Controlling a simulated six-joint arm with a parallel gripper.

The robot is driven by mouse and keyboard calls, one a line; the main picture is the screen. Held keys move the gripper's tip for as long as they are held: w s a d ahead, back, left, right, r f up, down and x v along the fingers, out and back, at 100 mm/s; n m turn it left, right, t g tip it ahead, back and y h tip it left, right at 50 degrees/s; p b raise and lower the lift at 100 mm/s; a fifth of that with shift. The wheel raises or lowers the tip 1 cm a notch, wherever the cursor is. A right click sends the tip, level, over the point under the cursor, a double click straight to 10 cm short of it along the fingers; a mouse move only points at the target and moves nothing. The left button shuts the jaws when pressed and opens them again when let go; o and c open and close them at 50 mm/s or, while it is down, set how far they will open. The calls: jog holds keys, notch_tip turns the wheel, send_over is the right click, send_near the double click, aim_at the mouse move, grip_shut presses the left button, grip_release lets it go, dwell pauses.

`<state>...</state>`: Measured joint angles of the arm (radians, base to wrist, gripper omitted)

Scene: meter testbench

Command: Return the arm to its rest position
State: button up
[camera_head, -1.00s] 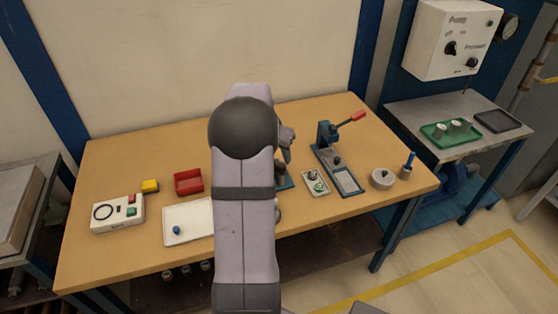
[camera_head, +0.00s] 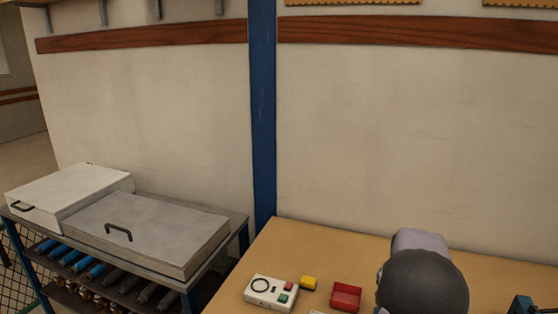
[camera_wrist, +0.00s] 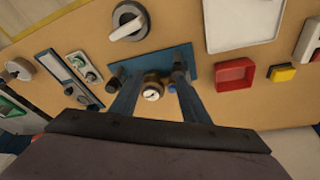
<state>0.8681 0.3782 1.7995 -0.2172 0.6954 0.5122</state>
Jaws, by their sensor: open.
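My arm (camera_head: 424,285) shows in the head view at the lower right, over the bench; its gripper is hidden there. In the wrist view my gripper (camera_wrist: 155,88) has its two fingers spread apart and points down toward the bench. A small brass-bodied gauge (camera_wrist: 152,91) with a white face appears between the fingers, at a blue plate (camera_wrist: 151,63). I cannot tell how high the fingers are above it. No object is visibly held.
The wooden bench (camera_head: 330,245) carries a white control box (camera_head: 270,292), a yellow block (camera_head: 308,283) and a red bin (camera_head: 346,296). A grey dial (camera_wrist: 130,20) and a white tray (camera_wrist: 243,24) show in the wrist view. A side table with a grey case (camera_head: 150,232) stands left.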

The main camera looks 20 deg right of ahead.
jog(key=w+a+f+n+y, duration=0.2)
jog(key=a+n, duration=0.6)
jog(key=a, duration=1.6)
jog(key=s+a+f+n+y, duration=0.1)
jog(key=s+a+n, duration=0.25)
jog(key=a, duration=0.35)
jog(key=s+a+f+n+y, duration=0.1)
jog(key=s+a+n, duration=0.2)
jog(key=s+a, duration=0.35)
notch_tip(320, 180, down, 40)
jog(key=w+a+b, duration=0.1)
jog(key=b, duration=3.8)
jog(key=shift+w+a+r+g+b, duration=0.2)
jog(key=shift+w+r+g+b, duration=0.1)
jog(key=shift+g+b, duration=0.1)
